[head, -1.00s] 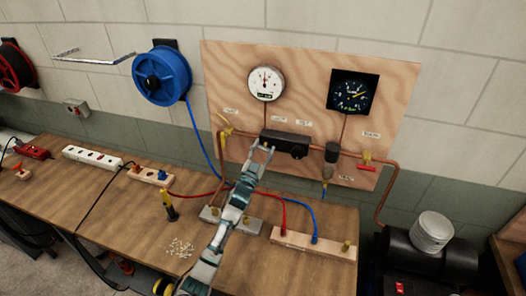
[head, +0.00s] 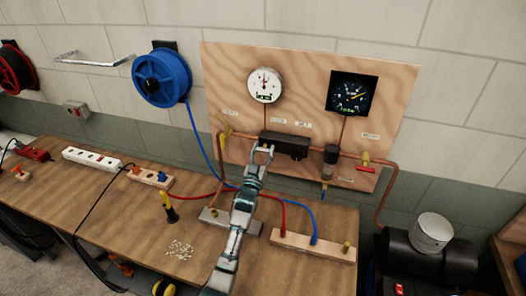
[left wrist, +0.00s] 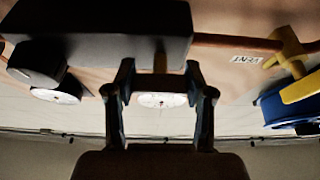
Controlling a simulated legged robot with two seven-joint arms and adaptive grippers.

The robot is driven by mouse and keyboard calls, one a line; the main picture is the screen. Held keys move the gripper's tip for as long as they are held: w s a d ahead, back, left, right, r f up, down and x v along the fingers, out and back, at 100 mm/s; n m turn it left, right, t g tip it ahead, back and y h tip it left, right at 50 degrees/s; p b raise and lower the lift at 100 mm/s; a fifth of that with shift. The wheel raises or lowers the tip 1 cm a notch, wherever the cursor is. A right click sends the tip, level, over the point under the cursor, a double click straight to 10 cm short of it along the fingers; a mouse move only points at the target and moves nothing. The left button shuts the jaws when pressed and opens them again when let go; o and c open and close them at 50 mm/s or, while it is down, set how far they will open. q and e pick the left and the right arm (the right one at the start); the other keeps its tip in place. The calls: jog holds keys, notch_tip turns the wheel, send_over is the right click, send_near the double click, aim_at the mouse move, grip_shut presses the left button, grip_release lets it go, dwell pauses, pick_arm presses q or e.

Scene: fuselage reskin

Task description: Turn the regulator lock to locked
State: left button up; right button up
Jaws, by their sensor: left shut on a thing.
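The black regulator block (head: 287,146) is mounted on the plywood panel below the white gauge (head: 264,85). In the left wrist view the block (left wrist: 110,30) fills the upper left, with a round black knob (left wrist: 37,63) on it. My left gripper (head: 262,151) reaches up to the block's left end. The lock's setting cannot be read. My right gripper is out of view.
A copper pipe runs beside the block to a yellow valve (left wrist: 292,62) on one side and a red-handled valve (head: 366,168) on the other. A black dial (head: 351,93) hangs at upper right. Red and blue hoses reach a wooden manifold (head: 300,244) on the bench.

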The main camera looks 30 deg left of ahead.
pick_arm(q)
jog(key=shift+f, duration=0.15)
jog(key=o, duration=1.2)
jog(key=shift+s, duration=0.1)
jog(key=v, duration=1.1)
jog(key=shift+s+d+f, duration=0.1)
jog(key=shift+s+f, duration=0.05)
jog(key=shift+s, duration=0.15)
